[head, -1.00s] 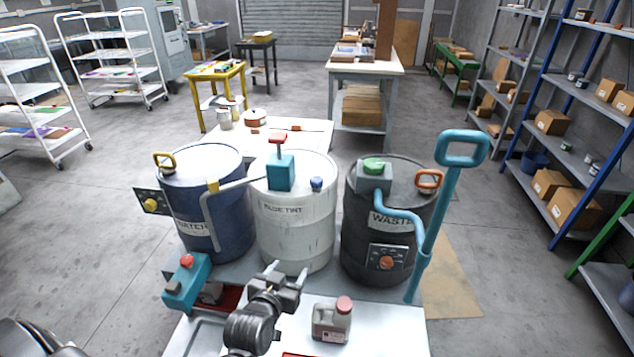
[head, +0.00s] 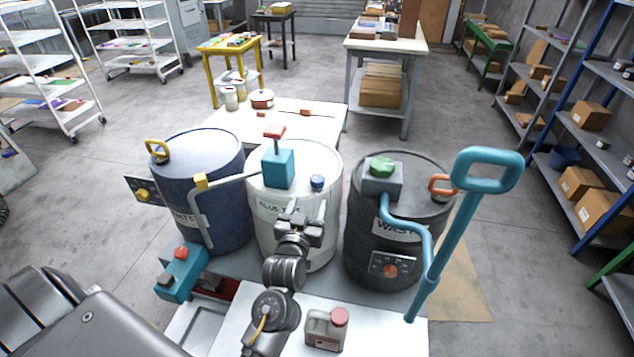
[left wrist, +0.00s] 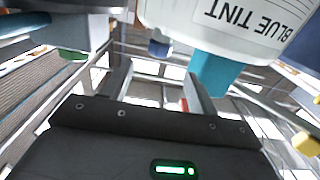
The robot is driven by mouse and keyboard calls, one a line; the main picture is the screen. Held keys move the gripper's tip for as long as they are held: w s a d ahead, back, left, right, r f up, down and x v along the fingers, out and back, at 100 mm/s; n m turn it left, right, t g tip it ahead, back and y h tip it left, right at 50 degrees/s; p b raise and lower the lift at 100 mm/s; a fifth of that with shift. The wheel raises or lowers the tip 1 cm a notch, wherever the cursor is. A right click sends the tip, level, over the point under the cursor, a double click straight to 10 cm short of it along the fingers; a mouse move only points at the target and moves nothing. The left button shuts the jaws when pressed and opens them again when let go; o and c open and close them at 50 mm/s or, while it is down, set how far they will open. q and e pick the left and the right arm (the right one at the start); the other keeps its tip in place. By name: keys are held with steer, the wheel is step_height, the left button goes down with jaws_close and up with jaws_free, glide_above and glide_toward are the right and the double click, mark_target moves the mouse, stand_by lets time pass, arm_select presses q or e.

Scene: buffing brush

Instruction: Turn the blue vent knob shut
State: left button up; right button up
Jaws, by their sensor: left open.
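The blue vent knob (head: 317,181) stands on the lid of the white drum (head: 295,235) marked "BLUE TINT", right of the teal pump block (head: 279,168). My left gripper (head: 307,208) is open and empty in front of the drum, its fingers pointing up toward the lid, below and apart from the knob. In the left wrist view the drum appears upside down at the top. The knob (left wrist: 158,48) shows there beyond and between the spread fingers of the gripper (left wrist: 160,82). My right gripper is in neither view.
A blue drum (head: 205,195) stands left and a black waste drum (head: 390,245) right, with a tall teal handle (head: 453,225) beside it. A grey pipe (head: 225,182) runs from the pump block to the blue drum. A small jug (head: 325,330) sits in front.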

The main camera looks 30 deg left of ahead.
mark_target(315, 185)
arm_select(q)
steer(key=p+x, duration=0.1)
steer(key=x, duration=0.6)
steer(key=shift+w, duration=0.3)
steer(key=shift+w+a+f, duration=0.1)
steer(key=shift+w+a, duration=0.15)
steer(key=shift+w, duration=0.35)
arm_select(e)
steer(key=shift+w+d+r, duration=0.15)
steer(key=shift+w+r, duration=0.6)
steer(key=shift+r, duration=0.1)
arm_select(q)
steer(key=shift+c, duration=0.5)
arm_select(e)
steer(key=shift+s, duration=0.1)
arm_select(q)
steer(key=c, duration=0.9)
